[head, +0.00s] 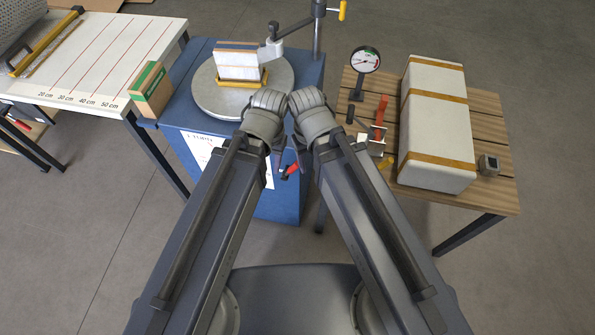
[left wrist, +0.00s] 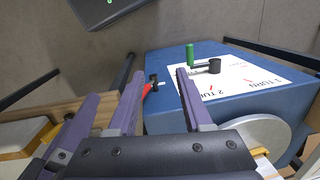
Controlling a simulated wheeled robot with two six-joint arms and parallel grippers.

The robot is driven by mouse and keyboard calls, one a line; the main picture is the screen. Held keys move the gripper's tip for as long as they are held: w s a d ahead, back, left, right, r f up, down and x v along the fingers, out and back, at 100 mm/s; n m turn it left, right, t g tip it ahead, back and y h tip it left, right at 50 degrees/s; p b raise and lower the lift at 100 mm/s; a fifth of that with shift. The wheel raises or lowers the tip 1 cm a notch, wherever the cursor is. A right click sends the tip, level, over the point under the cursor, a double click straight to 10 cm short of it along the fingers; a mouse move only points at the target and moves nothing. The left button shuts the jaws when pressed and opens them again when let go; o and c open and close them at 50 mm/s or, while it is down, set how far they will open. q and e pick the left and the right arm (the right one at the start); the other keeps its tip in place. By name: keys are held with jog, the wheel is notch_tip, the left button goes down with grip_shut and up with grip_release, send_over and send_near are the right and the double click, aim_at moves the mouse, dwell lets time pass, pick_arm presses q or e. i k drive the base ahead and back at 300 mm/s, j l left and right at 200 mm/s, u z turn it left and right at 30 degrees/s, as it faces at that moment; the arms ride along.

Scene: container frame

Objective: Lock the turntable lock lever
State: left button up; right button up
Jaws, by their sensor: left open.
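The lock lever, with a red handle (head: 291,170), is on the front of the blue turntable cabinet (head: 311,90), just below my grippers. In the left wrist view the red handle (left wrist: 147,89) shows beside its black mount, in the gap between my left fingers. My left gripper (left wrist: 158,78) is open and empty; I cannot tell whether a finger touches the lever. In the head view the left gripper (head: 278,159) is partly hidden under its wrist. My right arm's wrist (head: 312,112) is close beside it, its jaws mostly hidden. The round turntable (head: 212,97) carries a white block with yellow-brown edges.
A green-handled crank (left wrist: 190,55) sticks out from the cabinet beside a white turn-marked label (left wrist: 250,78). A wooden table (head: 490,130) at the right holds a long white box (head: 432,130), a dial gauge (head: 365,61) and a red-handled clamp. A white measuring table stands at the left.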

aim_at(289, 170)
jog(key=k+l, duration=0.15)
jog(key=l, duration=0.25)
jog(key=k+l, duration=0.1)
jog(key=l, duration=0.3)
jog(key=k+l+u, duration=0.1)
jog(key=l, duration=0.3)
jog(key=k+l, duration=0.2)
jog(key=l, duration=0.2)
jog(key=k+l, duration=0.15)
jog(key=l, duration=0.25)
